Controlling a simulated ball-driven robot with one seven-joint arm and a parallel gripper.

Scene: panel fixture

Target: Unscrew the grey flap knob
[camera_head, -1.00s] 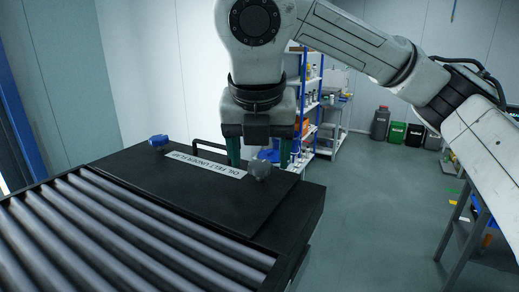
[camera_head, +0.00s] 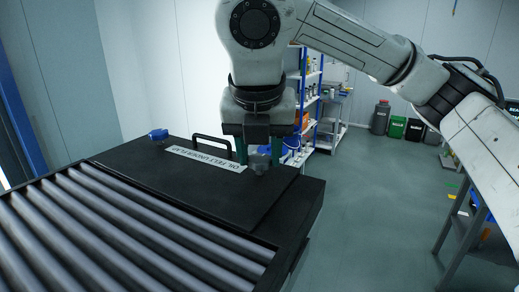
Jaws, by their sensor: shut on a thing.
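The grey flap knob (camera_head: 260,162) is at the right end of the black flap (camera_head: 130,168), beside a white label strip (camera_head: 205,160). My gripper (camera_head: 260,154) points down over it, with its green fingers shut on the left and right sides of the knob. The lower front of the knob shows between the fingers. Its stem is hidden, so I cannot tell how far it is turned.
A blue knob (camera_head: 158,134) and a black handle (camera_head: 212,141) are on the flap. Metal rollers (camera_head: 130,235) fill the front. A shelf rack (camera_head: 308,95) and bins (camera_head: 397,128) stand behind. Open floor (camera_head: 375,200) lies right.

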